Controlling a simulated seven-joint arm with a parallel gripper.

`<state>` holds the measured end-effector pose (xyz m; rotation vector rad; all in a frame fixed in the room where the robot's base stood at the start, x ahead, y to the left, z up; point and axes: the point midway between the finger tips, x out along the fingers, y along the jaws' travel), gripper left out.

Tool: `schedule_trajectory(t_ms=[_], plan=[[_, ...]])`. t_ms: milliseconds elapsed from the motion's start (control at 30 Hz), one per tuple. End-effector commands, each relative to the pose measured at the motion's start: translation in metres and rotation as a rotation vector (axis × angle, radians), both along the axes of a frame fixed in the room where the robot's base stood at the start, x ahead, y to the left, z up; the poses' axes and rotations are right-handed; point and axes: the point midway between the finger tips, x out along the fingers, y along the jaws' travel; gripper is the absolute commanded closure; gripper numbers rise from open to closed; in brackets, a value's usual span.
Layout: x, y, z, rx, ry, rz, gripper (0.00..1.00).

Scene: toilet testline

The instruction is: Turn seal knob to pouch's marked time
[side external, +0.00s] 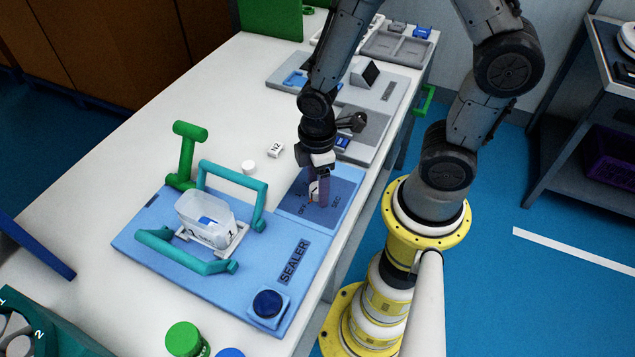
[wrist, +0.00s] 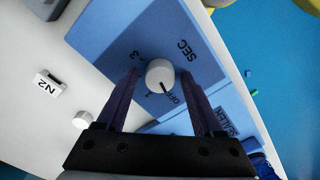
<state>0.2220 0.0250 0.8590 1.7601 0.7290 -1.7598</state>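The white round seal knob (wrist: 160,76) sits on a blue dial panel (side external: 335,205) marked SEC, OFF and 3, with other marks partly hidden. Its dark pointer line is toward OFF, at lower right in the wrist view. My gripper (wrist: 160,83) is above the panel, its two fingers on either side of the knob, with a narrow gap visible on each side. In the side view my gripper (side external: 318,190) points down and partly hides the knob. A translucent pouch (side external: 205,215) with a blue patch rests on the sealer (side external: 180,265); its dark mark is too small to read surely.
A teal handle frame (side external: 235,180) and green post stand around the pouch. A dark blue button (side external: 267,304) is at the sealer's front. A white N2 block (side external: 275,150) and a small white cap (side external: 249,167) lie on the table left of my gripper. Grey stations stand behind.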

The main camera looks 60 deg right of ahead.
Motion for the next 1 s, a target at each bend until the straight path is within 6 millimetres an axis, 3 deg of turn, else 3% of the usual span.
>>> schedule_trajectory(t_ms=[33, 367, 733, 1000], plan=[[0.0001, 0.0000, 0.0002, 0.000, 0.000, 0.000, 0.43], [0.0000, 0.0000, 0.0004, 0.000, 0.000, 0.000, 1.00], [0.0001, -0.0001, 0.0005, 0.000, 0.000, -0.048, 1.00], [0.0003, 0.0000, 0.0007, 0.000, 0.000, -0.221, 1.00]])
